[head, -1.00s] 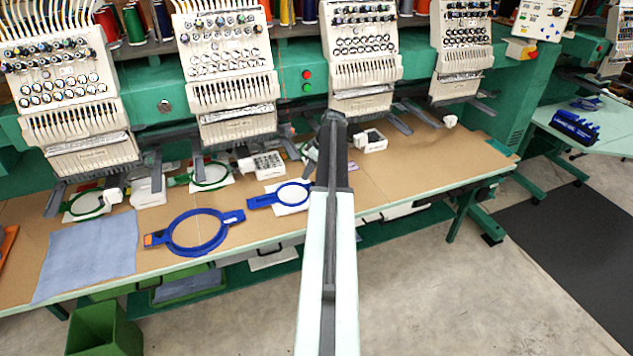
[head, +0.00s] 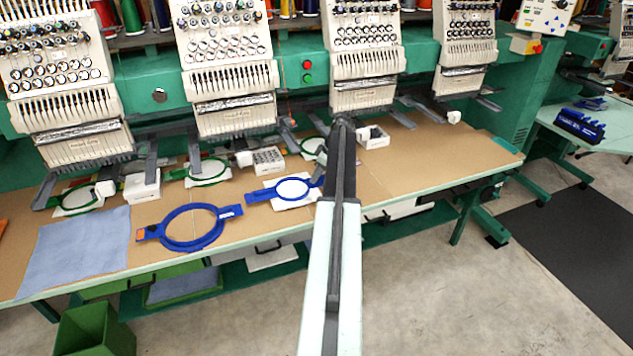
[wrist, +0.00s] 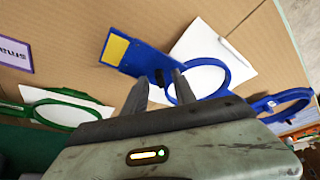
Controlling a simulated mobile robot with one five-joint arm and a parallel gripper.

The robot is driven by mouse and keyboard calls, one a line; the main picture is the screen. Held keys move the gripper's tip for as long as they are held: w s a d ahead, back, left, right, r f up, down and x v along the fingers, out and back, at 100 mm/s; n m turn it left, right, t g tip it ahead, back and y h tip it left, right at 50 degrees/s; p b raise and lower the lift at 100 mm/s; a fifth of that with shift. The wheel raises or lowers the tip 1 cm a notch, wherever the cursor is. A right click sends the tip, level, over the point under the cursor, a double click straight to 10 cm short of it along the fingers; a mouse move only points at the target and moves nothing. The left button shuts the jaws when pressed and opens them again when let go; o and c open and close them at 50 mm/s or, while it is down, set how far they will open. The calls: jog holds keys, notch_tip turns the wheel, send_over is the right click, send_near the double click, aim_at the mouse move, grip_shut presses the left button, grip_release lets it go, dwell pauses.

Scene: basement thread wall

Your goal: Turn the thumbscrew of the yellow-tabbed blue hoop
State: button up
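The yellow-tabbed blue hoop (wrist: 202,82) lies over a white sheet (wrist: 208,45) on the tan table. Its yellow tab (wrist: 116,48) is at upper left in the wrist view. In the head view, the smaller blue hoop (head: 263,194) on white appears to be the same one, its right end meeting my arm's outline. A small dark part, seemingly the thumbscrew (wrist: 160,76), sits between tab and ring. My gripper (wrist: 159,82) is open, its fingertips to either side of that part in the picture. I cannot tell whether they touch it. The head view does not show my fingertips clearly.
A larger blue hoop (head: 168,241) lies to the left, near a blue-grey cloth (head: 75,252). Green hoops (head: 190,180) lie under the machine heads (head: 228,60) at the back. A white box (head: 372,137) stands behind my arm. The table's right part (head: 440,150) is clear.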

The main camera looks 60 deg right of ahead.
jog(key=shift+r, duration=0.1)
grip_shut()
jog(key=shift+a, duration=0.3)
jog(key=shift+d, duration=0.35)
jog(key=shift+a+m+h, duration=0.15)
jog(key=shift+m+h, duration=0.15)
jog(key=shift+m, duration=0.4)
jog(key=m, duration=0.1)
jog(key=m+h, duration=0.1)
jog(key=shift+a+m, duration=0.2)
jog(key=shift+m, duration=0.1)
jog(key=m+h, duration=0.1)
jog(key=m, duration=0.1)
jog(key=m+h, duration=0.1)
jog(key=m, duration=0.2)
jog(key=shift+w+a+g, duration=0.1)
jog(key=shift+g, duration=0.3)
dwell(0.6)
